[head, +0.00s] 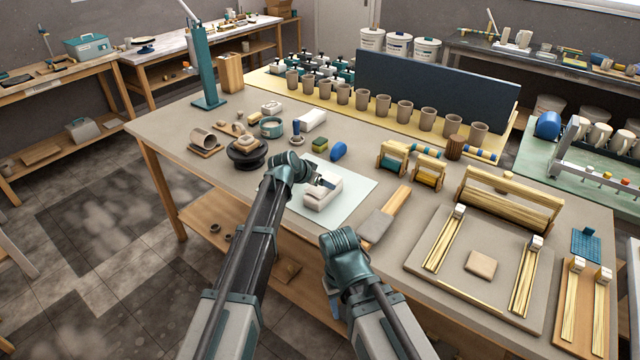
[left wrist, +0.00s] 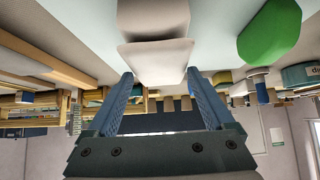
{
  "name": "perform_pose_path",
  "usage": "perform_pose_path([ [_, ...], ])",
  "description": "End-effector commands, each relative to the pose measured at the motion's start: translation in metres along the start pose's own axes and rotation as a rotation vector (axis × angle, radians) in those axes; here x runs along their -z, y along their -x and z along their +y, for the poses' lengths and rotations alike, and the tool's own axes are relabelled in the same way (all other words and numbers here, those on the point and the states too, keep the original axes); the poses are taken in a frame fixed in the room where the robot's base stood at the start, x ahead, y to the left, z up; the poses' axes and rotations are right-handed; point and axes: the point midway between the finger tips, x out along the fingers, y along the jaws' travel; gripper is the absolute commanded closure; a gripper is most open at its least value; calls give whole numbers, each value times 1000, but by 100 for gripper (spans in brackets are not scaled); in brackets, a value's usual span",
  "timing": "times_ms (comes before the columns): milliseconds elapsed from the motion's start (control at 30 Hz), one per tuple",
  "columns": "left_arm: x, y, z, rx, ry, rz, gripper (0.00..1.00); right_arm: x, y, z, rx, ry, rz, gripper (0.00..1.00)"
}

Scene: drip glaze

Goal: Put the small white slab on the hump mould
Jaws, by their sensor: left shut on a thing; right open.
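My left gripper (head: 328,183) is over the pale sheet in the head view. In the left wrist view it is shut on the small white slab (left wrist: 155,62), which sits between its blue fingertips. A white block, seemingly the hump mould (left wrist: 153,18), is right beside the slab there; whether they touch I cannot tell. In the head view the mould (head: 318,203) lies on the pale sheet, partly hidden by my left gripper, and slab and mould are hard to separate. My right gripper (head: 334,297) is open, pointing down near the table's front edge, largely hidden by its wrist.
A dark turntable (head: 247,160) stands left of the pale sheet (head: 357,190). A sponge (head: 320,145) and a blue oval piece (head: 338,151) lie behind it. A broad scraper (head: 378,226) lies to the right. A row of cups (head: 360,102) stands farther back.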

Motion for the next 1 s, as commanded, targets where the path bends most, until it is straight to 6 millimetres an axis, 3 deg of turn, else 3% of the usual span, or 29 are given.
perform_pose_path([
  [100, -3, -3, 0, 0, 0, 1, 79, 0, -4, 0, 0, 0, 0, 50],
  [133, -3, -3, 0, 0, 0, 0, 12, 0, -4, 0, 0, 0, 0, 50],
  [200, -2, -2, 0, 0, 0, 0, 0, 0, -3, 0, 0, 0, 0, 50],
  [600, 2, 2, 0, 0, 0, 0, 0, 0, 3, 0, 0, 0, 0, 50],
  [767, 2, 20, 1, 0, 1, 0, 0, -1, 16, 2, 0, 0, 0, 50],
  [1000, 3, 65, 1, 1, 1, 0, 0, -3, 48, 5, 0, 0, 0, 50],
])
